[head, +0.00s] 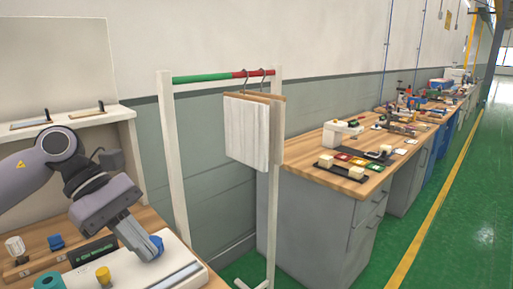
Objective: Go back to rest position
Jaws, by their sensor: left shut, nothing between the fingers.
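My left arm comes in from the left over a wooden table (151,222). My left gripper (152,247) points down and to the right, just above a white board (135,272) on that table. Its fingers are closed, with nothing seen between them. A blue part shows at its tip. My right gripper is not in view.
A white rack (174,160) with a green and red bar stands right of the table; boards hang from it on hooks (247,128). A grey workbench (310,215) with small items stands behind. On my table are a teal roll (48,282) and a yellow piece (103,273). Green floor lies right.

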